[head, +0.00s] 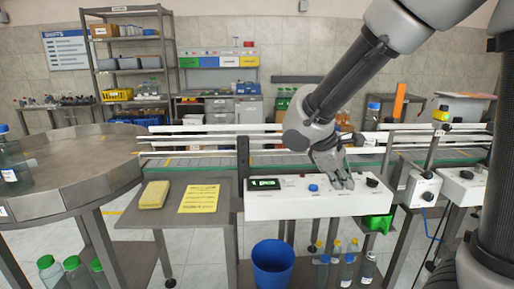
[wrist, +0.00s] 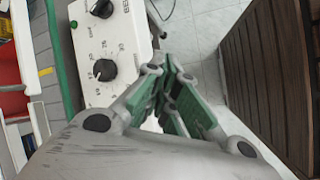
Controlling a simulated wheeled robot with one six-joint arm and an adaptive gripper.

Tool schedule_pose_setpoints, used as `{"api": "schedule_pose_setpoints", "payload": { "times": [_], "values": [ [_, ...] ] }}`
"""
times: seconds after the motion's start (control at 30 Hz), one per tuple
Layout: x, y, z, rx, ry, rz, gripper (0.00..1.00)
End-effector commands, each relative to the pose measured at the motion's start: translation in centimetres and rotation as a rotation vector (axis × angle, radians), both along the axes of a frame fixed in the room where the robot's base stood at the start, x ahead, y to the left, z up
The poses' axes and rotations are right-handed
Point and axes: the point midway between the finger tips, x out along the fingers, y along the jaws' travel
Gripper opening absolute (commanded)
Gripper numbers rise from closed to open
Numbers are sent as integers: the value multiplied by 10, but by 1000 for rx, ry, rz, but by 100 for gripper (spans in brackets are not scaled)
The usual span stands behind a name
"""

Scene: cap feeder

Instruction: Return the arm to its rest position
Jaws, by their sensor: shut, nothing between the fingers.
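My arm (head: 345,92) reaches from the upper right down to the white control box (head: 310,205). My gripper (head: 344,185) is at the box's right part, in front of or just above its face; the head view does not show whether it touches. In the wrist view my gripper (wrist: 168,95) is shut and empty, with its green-padded fingers together. The control box also shows in the wrist view (wrist: 122,38), beside the fingers, with black dials (wrist: 104,70). On the box are a lit green display (head: 264,184), a blue knob (head: 313,188) and a black knob (head: 372,182).
A conveyor (head: 200,161) with rails runs behind the box. A round metal table (head: 70,165) is at the left. A side table (head: 150,222) holds a yellow sponge (head: 153,195) and a yellow note (head: 199,198). A blue bin (head: 272,265) and several bottles (head: 346,270) stand below.

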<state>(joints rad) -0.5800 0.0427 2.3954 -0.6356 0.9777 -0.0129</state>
Motion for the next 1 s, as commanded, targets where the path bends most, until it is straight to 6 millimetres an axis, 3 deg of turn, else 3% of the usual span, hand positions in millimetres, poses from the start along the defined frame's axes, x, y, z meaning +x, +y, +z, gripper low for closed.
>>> {"api": "schedule_pose_setpoints", "payload": {
  "times": [0.1, 0.3, 0.43, 0.67, 1.0],
  "values": [
    [-42, -27, 13, 163, -29, -218, 0],
    [-112, -57, 38, 479, -138, -591, 0],
    [-144, -71, 56, 649, -255, -764, 0],
    [-167, -100, 85, 740, -445, -876, 0],
    [-169, -105, 86, 736, -459, -896, 0]
  ]
}}
